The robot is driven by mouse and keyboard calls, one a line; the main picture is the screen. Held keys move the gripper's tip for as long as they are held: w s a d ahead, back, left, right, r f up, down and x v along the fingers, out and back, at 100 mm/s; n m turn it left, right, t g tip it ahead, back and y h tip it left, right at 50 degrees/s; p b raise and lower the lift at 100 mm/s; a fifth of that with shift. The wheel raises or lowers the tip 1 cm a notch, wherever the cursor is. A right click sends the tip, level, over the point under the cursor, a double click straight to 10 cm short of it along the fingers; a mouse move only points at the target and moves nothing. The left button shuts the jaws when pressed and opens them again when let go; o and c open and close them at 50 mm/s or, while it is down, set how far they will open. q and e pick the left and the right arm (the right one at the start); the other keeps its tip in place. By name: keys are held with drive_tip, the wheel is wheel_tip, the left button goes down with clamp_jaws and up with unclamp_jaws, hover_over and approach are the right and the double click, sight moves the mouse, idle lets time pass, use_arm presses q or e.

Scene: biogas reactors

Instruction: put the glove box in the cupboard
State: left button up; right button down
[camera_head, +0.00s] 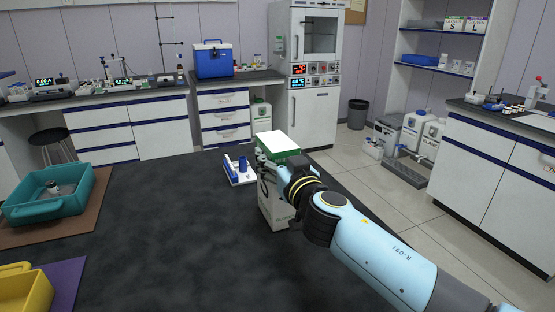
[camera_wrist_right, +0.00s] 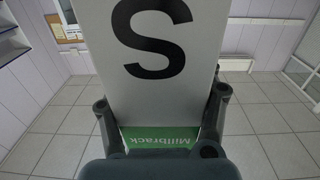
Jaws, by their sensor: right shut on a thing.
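The glove box (camera_head: 277,211) is an upright white carton with a green and white top end. My right gripper (camera_head: 265,177) is shut on it at the dark table's far right side and hides part of it. I cannot tell whether its bottom touches the table. In the right wrist view the glove box (camera_wrist_right: 160,85) stands between both fingers, showing a large black "S" and a green band with upside-down "Millbrack". An open cupboard (camera_head: 435,69) with blue shelves stands at the back right. Similar boxes (camera_head: 465,25) marked S and L are on its upper shelf. My left gripper is out of view.
On the dark table (camera_head: 150,240) are a teal tub (camera_head: 85,207), a yellow bin (camera_head: 25,292) and a small white tray (camera_head: 240,179) with blue items. Jerrycans (camera_head: 411,133) stand on the floor below the cupboard. A white counter (camera_head: 490,160) is at right. Tiled floor (camera_head: 365,180) lies open between.

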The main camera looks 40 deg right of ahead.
drive_tip(key=shift+f, duration=0.15)
drive_tip(key=shift+c, duration=1.6)
unclamp_jaws()
